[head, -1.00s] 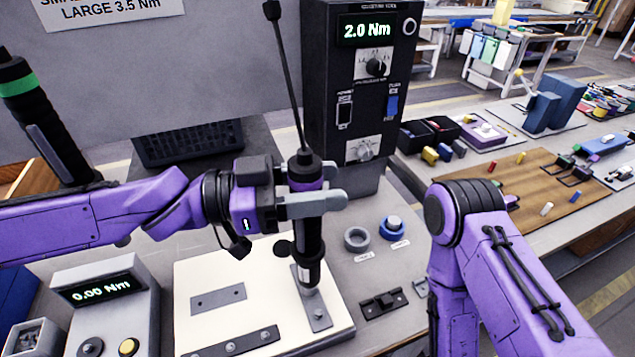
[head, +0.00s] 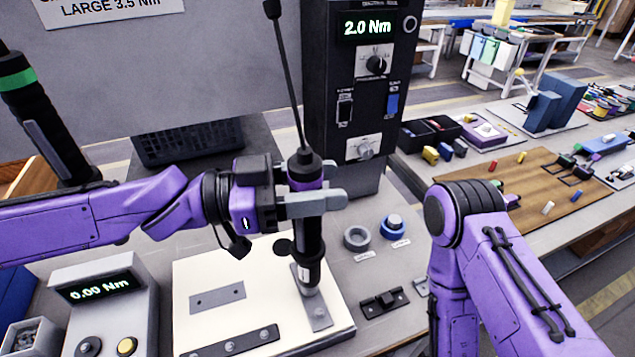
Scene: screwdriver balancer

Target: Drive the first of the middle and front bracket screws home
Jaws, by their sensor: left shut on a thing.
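My left gripper (head: 318,198) is shut on the black screwdriver (head: 309,237), which hangs upright from a cable. The tool's lower end is over a grey bracket (head: 318,317) on the right of the white board (head: 185,265). Whether its tip sits in a screw is hidden by the tool's nose. A second grey bracket (head: 218,298) lies flat at the board's middle left. A dark bracket with several screw heads (head: 232,347) lies at the board's front edge.
A tool controller (head: 365,90) behind reads 2.0 Nm. A torque meter (head: 100,286) at the left reads 0.00 Nm. A grey ring (head: 357,239), a blue knob-like part (head: 392,227) and a black block (head: 384,302) stand right of the board. Another black tool with a green band (head: 18,80) stands at the left.

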